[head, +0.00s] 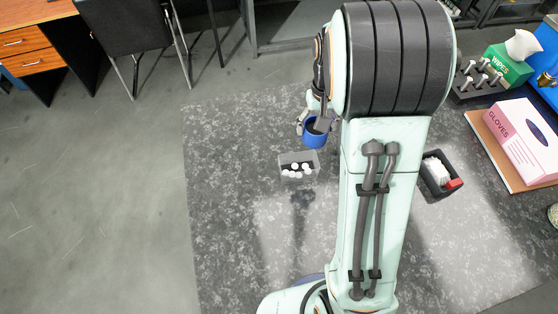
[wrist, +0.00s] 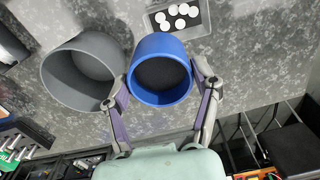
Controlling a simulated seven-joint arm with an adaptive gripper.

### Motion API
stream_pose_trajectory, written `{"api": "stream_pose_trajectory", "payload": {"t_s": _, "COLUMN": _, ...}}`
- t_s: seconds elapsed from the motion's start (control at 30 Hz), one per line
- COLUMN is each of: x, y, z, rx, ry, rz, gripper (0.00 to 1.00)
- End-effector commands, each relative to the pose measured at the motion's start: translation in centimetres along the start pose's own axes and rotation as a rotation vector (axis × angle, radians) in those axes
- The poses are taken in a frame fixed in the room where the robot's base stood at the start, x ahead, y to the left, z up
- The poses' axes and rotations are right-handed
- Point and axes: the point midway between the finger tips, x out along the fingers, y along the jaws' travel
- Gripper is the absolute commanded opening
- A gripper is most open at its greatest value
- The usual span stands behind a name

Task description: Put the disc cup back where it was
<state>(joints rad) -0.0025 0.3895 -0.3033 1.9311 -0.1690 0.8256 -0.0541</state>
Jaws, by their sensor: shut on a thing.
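A blue cup (head: 315,139) is between the fingers of my gripper (head: 308,124) in the head view, just left of my arm. In the wrist view the blue cup (wrist: 160,97) has one finger against each side, and my gripper (wrist: 161,98) is shut on it. Its open mouth shows, and I see no discs inside. I cannot tell whether it touches the table. A larger grey cup (wrist: 53,77) is close to its left in the wrist view. My arm hides that cup in the head view.
A clear tray (head: 286,176) with several white discs (head: 297,168) sits just below the blue cup in the head view. A black bin (head: 437,190) with white and red items stands right of my arm. A glove box (head: 520,140) and wipes box (head: 508,62) are farther right.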

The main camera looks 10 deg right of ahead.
Motion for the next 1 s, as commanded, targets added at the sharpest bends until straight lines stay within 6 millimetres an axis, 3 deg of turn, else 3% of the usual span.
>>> {"api": "stream_pose_trajectory", "payload": {"t_s": 0.27, "x": 1.0, "y": 0.0, "z": -0.3, "rx": 0.156, "ry": -0.002, "rz": 0.001, "gripper": 0.32}}
{"api": "stream_pose_trajectory", "payload": {"t_s": 0.53, "x": 4.3, "y": -6.4, "z": 2.9, "rx": 0.188, "ry": -0.003, "rz": 0.001, "gripper": 0.32}}
{"api": "stream_pose_trajectory", "payload": {"t_s": 0.8, "x": 6.2, "y": -14.0, "z": 8.5, "rx": -0.031, "ry": 0.002, "rz": 0.001, "gripper": 0.32}}
{"api": "stream_pose_trajectory", "payload": {"t_s": 0.9, "x": 6.3, "y": -15.3, "z": 9.0, "rx": -0.082, "ry": 0.002, "rz": 0.001, "gripper": 0.32}}
{"api": "stream_pose_trajectory", "payload": {"t_s": 1.0, "x": 7.7, "y": -15.7, "z": 9.2, "rx": -0.1, "ry": -0.002, "rz": 0.003, "gripper": 0.32}}
